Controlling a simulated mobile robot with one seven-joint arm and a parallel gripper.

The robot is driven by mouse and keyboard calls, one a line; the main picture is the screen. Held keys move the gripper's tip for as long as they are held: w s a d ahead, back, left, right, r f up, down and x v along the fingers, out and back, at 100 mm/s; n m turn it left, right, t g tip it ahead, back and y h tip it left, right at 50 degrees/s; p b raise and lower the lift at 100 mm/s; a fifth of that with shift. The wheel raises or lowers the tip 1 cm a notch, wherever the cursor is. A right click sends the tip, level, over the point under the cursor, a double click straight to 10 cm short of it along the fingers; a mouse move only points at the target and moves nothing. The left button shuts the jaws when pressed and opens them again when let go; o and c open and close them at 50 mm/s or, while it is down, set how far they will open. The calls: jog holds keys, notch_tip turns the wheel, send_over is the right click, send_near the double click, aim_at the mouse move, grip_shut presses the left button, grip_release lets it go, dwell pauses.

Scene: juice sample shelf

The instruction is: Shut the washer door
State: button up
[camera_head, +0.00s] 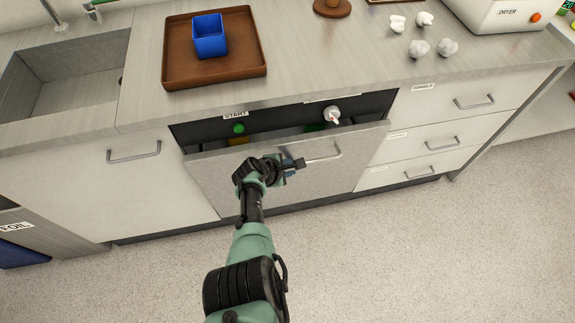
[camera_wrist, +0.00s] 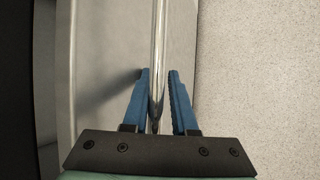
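The washer door (camera_head: 220,175) is a pale front panel under the counter. Its top edge leans out from the dark washer front, so it stands partly open with a gap above it. My gripper (camera_head: 297,166) is at the left part of this handle. In the wrist view, the handle (camera_wrist: 158,50) runs between the two blue fingers of my gripper (camera_wrist: 159,85). The fingers are open, with a narrow gap at the bar. The head view hides the fingertips partly.
Above the door are a green START button (camera_head: 239,129) and a round knob (camera_head: 332,114). A brown tray (camera_head: 180,55) with a blue container (camera_head: 209,37) stands on the counter. Drawers (camera_head: 443,143) are at right and a cabinet (camera_head: 100,180) at left. The floor in front is clear.

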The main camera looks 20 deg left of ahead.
jog(key=r+p, duration=0.1)
jog(key=p, duration=0.1)
jog(key=s+r+p, duration=0.1)
jog(key=r+p, duration=0.1)
jog(key=p, duration=0.1)
jog(key=s+a+r+p, duration=0.1)
jog(key=r+p, duration=0.1)
jog(key=shift+r, duration=0.2)
jog(key=w+r+p+v, duration=0.1)
jog(key=p+v, duration=0.7)
jog(key=p, duration=0.1)
jog(key=shift+a, duration=0.2)
dwell(0.4)
jog(key=shift+w, duration=0.1)
dwell(0.4)
jog(key=p+v, duration=0.5)
jog(key=v, duration=0.7)
jog(key=shift+s+r, duration=0.25)
jog(key=shift+s, duration=0.05)
jog(key=shift+d, duration=0.1)
